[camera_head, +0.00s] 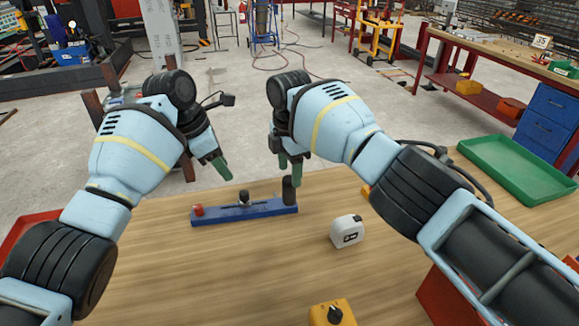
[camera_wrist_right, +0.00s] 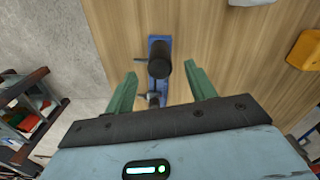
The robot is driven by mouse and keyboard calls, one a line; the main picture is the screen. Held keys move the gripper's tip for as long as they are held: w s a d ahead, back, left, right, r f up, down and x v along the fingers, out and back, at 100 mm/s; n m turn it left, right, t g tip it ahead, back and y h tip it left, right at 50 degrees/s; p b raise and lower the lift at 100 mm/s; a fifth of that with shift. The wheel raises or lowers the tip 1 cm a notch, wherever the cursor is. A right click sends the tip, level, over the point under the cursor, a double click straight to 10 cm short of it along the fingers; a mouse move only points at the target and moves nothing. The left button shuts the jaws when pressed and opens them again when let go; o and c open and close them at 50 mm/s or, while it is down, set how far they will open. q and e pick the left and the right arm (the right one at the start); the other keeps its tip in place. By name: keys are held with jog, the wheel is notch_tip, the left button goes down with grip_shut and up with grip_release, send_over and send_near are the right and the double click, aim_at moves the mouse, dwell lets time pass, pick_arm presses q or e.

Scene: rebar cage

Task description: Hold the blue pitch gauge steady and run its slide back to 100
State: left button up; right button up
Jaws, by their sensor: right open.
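The blue pitch gauge (camera_head: 245,213) lies on the wooden table, its long side roughly across the head view. It has a red knob (camera_head: 198,210) at its left end, a small dark knob on a slide (camera_head: 243,199) near the middle, and a tall black post (camera_head: 289,191) at its right end. Scale marks are too small to read. My left gripper (camera_head: 222,169) hangs above and behind the gauge's left half; its opening is hard to see. My right gripper (camera_head: 290,167) is above the right end. In the right wrist view it (camera_wrist_right: 161,88) is open, with the black post (camera_wrist_right: 159,62) showing between its green fingers.
A white tape measure (camera_head: 346,232) sits right of the gauge. A yellow box with a black knob (camera_head: 332,313) is at the near edge. A green tray (camera_head: 525,166) lies at the right. The wood left of and before the gauge is clear.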

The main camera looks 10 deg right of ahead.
aim_at(290, 191)
jog(key=shift+f, duration=3.85)
